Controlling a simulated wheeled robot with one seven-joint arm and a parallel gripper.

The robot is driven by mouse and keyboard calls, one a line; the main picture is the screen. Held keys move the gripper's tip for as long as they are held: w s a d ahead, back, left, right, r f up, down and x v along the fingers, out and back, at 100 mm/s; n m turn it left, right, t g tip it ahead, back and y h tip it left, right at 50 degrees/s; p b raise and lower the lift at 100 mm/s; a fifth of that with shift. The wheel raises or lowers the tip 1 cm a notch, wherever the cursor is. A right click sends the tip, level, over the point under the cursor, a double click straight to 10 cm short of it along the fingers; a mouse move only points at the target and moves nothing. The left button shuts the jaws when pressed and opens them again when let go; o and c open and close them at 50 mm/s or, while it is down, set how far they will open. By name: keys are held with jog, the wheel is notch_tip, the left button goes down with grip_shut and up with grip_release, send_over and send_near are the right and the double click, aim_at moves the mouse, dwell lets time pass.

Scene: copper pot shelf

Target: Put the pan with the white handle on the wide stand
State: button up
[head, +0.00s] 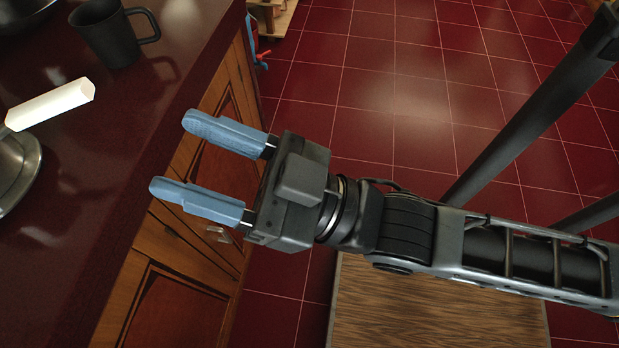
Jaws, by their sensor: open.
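The white handle (52,104) sticks out over the dark red counter at the left of the head view. It joins a grey metal pan (18,168), which is cut off by the left edge. My gripper (170,155) is open and empty, with two blue fingers pointing left. It shows in front of the counter's edge and the cabinet, to the right of the pan and apart from it. I cannot make out the wide stand.
A black mug (106,36) stands on the counter (95,190) near its edge. A dark round vessel (22,14) is partly visible at the top left. Wooden cabinet doors (165,295) are below the counter. Red tiled floor (400,110) lies to the right.

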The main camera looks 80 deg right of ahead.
jog(key=s+d+f+g, duration=0.4)
jog(key=s+f+g, duration=0.4)
jog(key=s+f, duration=0.4)
jog(key=shift+s+f+m, duration=0.15)
jog(key=shift+f+m, duration=0.15)
jog(key=shift+f, duration=0.1)
notch_tip(320, 180, up, 6)
jog(key=p, duration=0.6)
jog(key=shift+r, duration=0.15)
